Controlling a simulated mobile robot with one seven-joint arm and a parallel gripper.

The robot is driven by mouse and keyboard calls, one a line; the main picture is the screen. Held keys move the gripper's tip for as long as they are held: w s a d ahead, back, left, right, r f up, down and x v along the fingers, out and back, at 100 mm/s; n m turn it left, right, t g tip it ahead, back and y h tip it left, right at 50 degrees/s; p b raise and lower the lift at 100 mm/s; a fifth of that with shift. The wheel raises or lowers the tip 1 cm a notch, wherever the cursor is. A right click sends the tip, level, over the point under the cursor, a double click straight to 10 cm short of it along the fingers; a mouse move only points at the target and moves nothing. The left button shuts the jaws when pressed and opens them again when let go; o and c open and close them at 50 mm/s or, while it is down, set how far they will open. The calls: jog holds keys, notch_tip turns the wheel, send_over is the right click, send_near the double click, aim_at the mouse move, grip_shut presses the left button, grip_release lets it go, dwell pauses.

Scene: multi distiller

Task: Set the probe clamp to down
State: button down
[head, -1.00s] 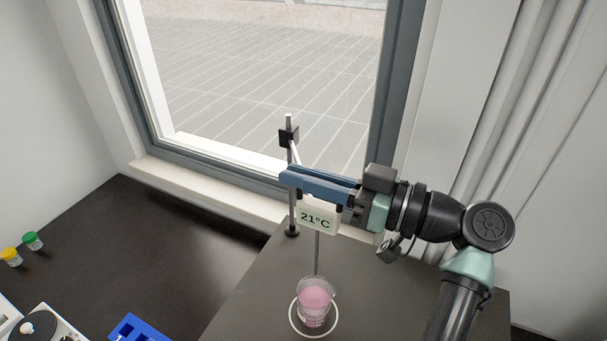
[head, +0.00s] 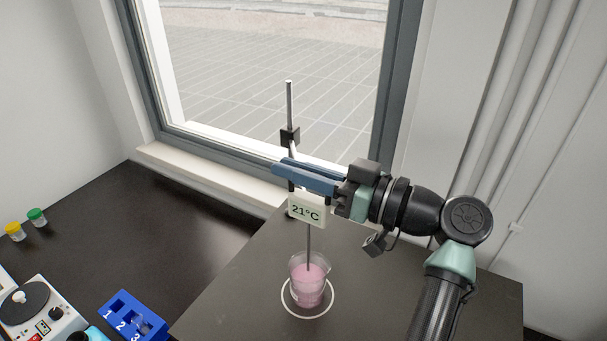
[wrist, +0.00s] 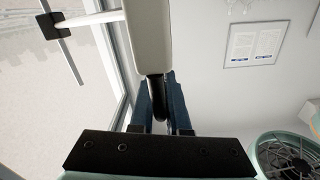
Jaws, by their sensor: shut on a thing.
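A thin upright stand rod (head: 289,105) rises at the back of the raised dark surface. A black probe clamp (head: 290,136) sits on it below its top, with a white arm running to the probe. The probe's white display (head: 306,211) reads 21°C. Its thin grey rod (head: 309,245) points down into the mouth of a beaker of pink liquid (head: 308,287). My gripper (head: 284,168) has blue fingers shut on the probe's dark grip, above the display. In the wrist view the fingers (wrist: 160,105) close around that grip; the clamp shows at upper left.
A white ring (head: 331,303) surrounds the beaker's base. A blue numbered rack (head: 122,316), a white device with a round knob (head: 25,300), and yellow- and green-capped vials (head: 14,232) stand on the lower bench at left. The window is close behind the stand.

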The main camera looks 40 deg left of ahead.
aim_at(296, 203)
jog(key=shift+s+f+b, duration=0.1)
jog(key=shift+f+b, duration=2.5)
jog(key=shift+f, duration=0.55)
jog(key=c, duration=1)
grip_release()
jog(key=shift+o, duration=0.4)
jog(key=shift+r, duration=0.1)
jog(key=b+v, duration=0.4)
jog(key=v, duration=0.9)
